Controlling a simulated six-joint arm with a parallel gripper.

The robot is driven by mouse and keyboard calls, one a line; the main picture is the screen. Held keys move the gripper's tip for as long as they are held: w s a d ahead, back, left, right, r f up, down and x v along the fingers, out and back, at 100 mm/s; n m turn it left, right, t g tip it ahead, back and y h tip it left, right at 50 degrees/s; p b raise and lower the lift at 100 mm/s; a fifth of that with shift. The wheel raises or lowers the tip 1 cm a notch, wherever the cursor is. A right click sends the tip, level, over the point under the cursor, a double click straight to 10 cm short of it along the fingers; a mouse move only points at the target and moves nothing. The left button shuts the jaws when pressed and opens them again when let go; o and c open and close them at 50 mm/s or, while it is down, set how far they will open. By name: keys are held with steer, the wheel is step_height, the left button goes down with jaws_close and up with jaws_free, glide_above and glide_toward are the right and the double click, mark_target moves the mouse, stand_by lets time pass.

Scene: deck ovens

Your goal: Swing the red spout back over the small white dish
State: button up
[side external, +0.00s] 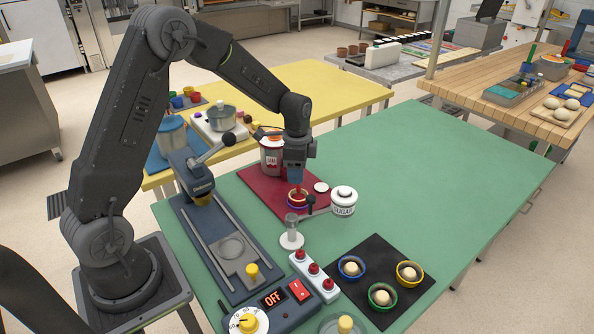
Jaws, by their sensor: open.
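My gripper (296,184) points down over the dark red mat (257,190), with its open fingers close above a small round cup with a red band (298,200). The small white dish (321,187) lies on the mat just right of my gripper. I cannot tell whether the fingers touch anything.
A metal tamper on a white base (291,238) is in front. A blue press (193,180) with a lever is left. A black mat (372,308) holds three rimmed bowls. The green table's right side (420,170) is clear.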

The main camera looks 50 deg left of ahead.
steer(key=shift+f, duration=0.25)
jaws_close()
stand_by(0.3)
